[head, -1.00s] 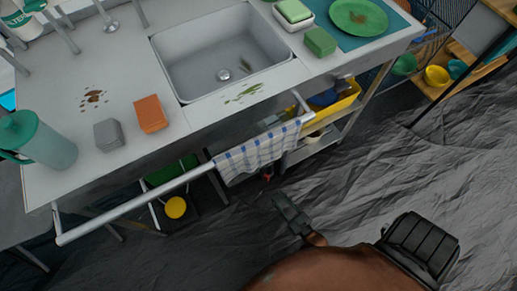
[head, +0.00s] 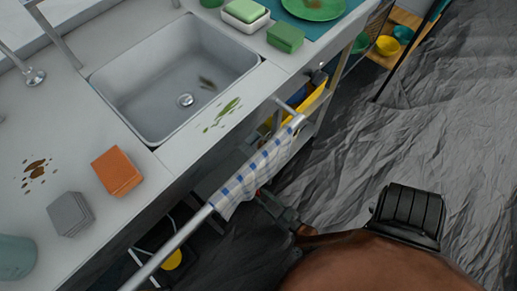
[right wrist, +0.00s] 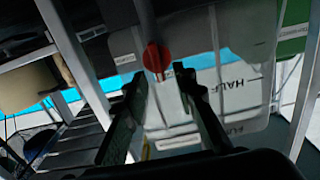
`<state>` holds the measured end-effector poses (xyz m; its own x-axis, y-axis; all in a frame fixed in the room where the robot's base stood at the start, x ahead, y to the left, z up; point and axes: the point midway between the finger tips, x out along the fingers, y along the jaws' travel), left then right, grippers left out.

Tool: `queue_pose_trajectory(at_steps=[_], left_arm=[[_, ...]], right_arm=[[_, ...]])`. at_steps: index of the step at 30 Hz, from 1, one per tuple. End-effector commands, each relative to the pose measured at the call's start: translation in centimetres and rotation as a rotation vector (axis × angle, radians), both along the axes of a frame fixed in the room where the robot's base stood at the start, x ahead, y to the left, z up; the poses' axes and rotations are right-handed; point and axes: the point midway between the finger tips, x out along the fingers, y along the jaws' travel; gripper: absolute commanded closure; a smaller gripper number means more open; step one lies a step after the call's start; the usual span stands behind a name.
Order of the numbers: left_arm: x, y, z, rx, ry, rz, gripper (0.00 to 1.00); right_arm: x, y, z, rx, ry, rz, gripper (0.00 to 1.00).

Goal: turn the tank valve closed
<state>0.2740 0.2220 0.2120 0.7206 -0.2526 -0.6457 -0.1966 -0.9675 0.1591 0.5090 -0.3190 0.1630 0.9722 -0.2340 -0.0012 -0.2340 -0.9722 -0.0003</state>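The red valve knob (right wrist: 157,57) shows in the right wrist view, in front of a pale translucent tank (right wrist: 235,65) with level markings. My right gripper (right wrist: 158,76) is open. Its two dark fingers point at the knob, with the knob between and just beyond the tips. I cannot tell whether they touch it. In the head view my right gripper reaches under the counter, partly hidden by the hanging checked towel (head: 255,172). The tank and valve are hidden in the head view. My left gripper is not in view.
The counter (head: 180,155) with its sink (head: 165,85) stands above my right gripper. A metal rail (head: 180,238) runs along its front. A yellow bin (head: 316,98) sits on a shelf below. In the wrist view, metal posts (right wrist: 72,60) stand close by.

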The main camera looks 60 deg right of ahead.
Motion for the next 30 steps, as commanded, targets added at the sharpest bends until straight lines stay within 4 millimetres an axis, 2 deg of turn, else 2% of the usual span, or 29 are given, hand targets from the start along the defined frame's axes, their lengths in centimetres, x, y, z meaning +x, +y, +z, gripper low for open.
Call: queue_pose_trajectory(at_steps=[8, 19, 30], left_arm=[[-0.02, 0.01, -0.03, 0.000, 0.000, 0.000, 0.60], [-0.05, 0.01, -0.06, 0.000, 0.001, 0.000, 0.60], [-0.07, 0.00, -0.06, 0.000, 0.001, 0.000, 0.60]], right_arm=[[0.13, 0.06, 0.02, 0.000, 0.000, 0.002, 0.75], [0.06, -0.05, 0.01, 0.000, 0.000, 0.000, 1.00], [0.02, -0.07, -0.01, 0.003, -0.001, 0.000, 1.00]])
